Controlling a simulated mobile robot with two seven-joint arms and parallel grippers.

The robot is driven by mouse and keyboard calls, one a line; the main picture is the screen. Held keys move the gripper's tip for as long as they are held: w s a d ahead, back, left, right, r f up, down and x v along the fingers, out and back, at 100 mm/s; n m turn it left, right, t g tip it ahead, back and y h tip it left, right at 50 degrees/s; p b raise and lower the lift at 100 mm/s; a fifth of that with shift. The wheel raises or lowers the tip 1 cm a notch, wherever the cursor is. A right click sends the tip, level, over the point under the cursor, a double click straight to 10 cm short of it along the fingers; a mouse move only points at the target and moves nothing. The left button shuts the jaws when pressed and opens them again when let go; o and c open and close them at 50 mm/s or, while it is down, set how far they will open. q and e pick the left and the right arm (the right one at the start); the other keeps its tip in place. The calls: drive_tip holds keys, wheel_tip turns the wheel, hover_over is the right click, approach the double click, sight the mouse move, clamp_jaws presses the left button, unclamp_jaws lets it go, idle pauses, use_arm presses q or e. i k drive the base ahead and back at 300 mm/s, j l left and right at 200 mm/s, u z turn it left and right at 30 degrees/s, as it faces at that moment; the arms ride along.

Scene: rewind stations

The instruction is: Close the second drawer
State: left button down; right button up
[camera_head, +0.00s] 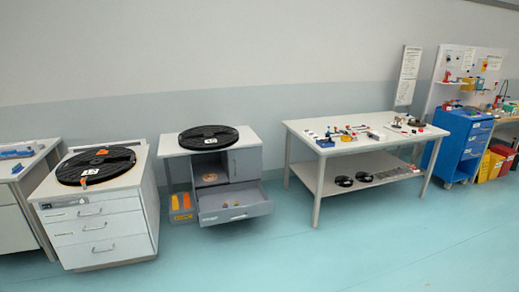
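A grey cabinet (247,165) with a black round reel (208,137) on its top stands left of the middle against the wall. Its low drawer (235,214) is pulled out toward me, with a few small orange-brown items inside. Above the drawer is an open shelf space with a round item (209,178) in it. A white cabinet (100,229) to its left has several drawer fronts with handles, all flush, and another black reel (96,165) on top. Which drawer counts as the second, I cannot tell. Neither of my grippers is in view.
A white table (375,147) with small parts on top and black reels on its lower shelf stands right of the middle. A blue cabinet (457,145) and coloured bins (490,166) are at the far right. The turquoise floor (300,255) in front is clear.

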sight(254, 201)
drive_tip(key=i, duration=3.15)
drive_tip(key=i+l+u, duration=0.2)
drive_tip(key=i, duration=0.65)
drive_tip(key=j, duration=0.1)
